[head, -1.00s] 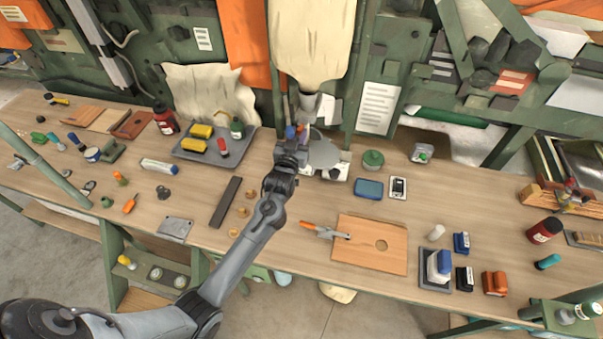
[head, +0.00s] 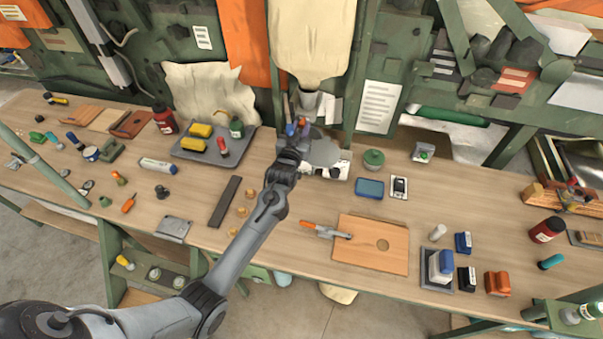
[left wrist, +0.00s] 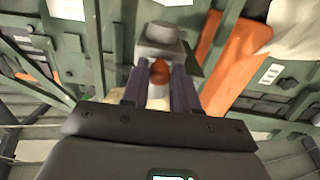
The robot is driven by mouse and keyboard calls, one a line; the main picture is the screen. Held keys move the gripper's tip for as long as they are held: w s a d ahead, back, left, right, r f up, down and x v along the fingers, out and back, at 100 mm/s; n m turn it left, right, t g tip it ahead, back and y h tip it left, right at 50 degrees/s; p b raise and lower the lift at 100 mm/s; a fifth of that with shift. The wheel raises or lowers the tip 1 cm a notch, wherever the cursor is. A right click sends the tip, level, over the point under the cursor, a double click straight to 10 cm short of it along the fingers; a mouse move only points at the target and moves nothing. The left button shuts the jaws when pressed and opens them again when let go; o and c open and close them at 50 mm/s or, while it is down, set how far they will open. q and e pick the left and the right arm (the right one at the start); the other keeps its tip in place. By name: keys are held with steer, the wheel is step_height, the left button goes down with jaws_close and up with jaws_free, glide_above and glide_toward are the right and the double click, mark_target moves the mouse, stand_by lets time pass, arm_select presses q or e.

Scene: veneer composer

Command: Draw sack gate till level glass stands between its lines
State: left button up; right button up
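A cream sack (head: 312,40) hangs at the back middle and narrows into a grey spout (head: 308,104). My left gripper (head: 298,130) is just below the spout. In the left wrist view my two purple-grey fingers (left wrist: 161,88) stand apart, on either side of an orange-brown knob-like part (left wrist: 160,72). I cannot tell whether they press on it. A grey block-like fitting (left wrist: 160,42), seemingly the spout, lies beyond the fingertips. A pale round disc (head: 322,153) shows right of my gripper. I cannot make out the level glass or its lines. My right gripper is not in view.
A grey tray (head: 187,153) with yellow blocks and bottles stands left of my gripper. A green round pot (head: 373,160) and a blue box (head: 369,188) stand to its right. A wooden board (head: 360,255) lies at the front. Green uprights (head: 367,60) flank the sack.

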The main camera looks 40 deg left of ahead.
arm_select(q)
steer(key=o, duration=0.4)
steer(key=shift+w, duration=0.1)
steer(key=shift+r, duration=0.1)
steer(key=shift+s+d+r+p, duration=0.15)
steer(key=shift+s+d+p, duration=0.05)
steer(key=shift+s+p, duration=0.45)
steer(key=p+v, duration=0.3)
steer(key=shift+s+d, duration=0.1)
steer(key=shift+s+d+p, duration=0.3)
steer(key=shift+s+p, duration=0.15)
steer(key=shift+s, duration=0.25)
steer(key=shift+f, duration=0.2)
